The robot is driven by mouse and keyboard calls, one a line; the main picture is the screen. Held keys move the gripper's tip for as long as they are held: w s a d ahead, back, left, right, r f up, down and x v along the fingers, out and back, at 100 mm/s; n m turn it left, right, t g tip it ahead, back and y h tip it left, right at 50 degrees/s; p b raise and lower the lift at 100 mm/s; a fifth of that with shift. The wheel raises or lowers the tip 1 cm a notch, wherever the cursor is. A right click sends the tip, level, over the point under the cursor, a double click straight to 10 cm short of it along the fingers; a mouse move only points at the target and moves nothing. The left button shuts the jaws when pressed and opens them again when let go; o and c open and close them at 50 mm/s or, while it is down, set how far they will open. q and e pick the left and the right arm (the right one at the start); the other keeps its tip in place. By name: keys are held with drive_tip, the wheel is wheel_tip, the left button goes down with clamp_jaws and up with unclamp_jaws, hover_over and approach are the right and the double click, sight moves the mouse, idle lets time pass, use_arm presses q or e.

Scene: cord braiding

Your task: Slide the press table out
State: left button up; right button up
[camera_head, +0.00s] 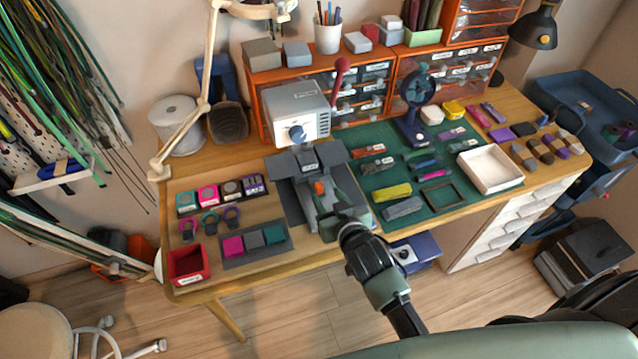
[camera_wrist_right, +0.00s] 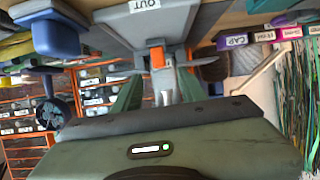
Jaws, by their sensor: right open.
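The press (camera_head: 297,112) is a pale grey box with a blue knob and a red-topped lever, standing at the back of the wooden desk. Its dark grey press table (camera_head: 309,160) lies in front, with a label on top. An orange tab (camera_head: 319,187) sits at the table's front; in the right wrist view the orange tab (camera_wrist_right: 157,58) shows below a block marked OUT (camera_wrist_right: 145,5). My right gripper (camera_head: 329,206) is at the front of the press table. In the wrist view its green fingers (camera_wrist_right: 158,85) are apart, with the tab seen between their tips; contact is unclear. My left gripper is not in view.
A green mat (camera_head: 440,202) with cords and tools lies right of the press, beside a white tray (camera_head: 490,169). A sample tray (camera_head: 254,244) and red box (camera_head: 187,265) are to the left. A lamp arm (camera_head: 206,80) stands at the back left. Orange drawers (camera_head: 360,88) line the back.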

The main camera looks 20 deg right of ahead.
sight(319, 185)
drive_tip(key=shift+x, duration=3.8)
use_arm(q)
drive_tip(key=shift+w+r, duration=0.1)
use_arm(e)
drive_tip(key=shift+f, duration=0.1)
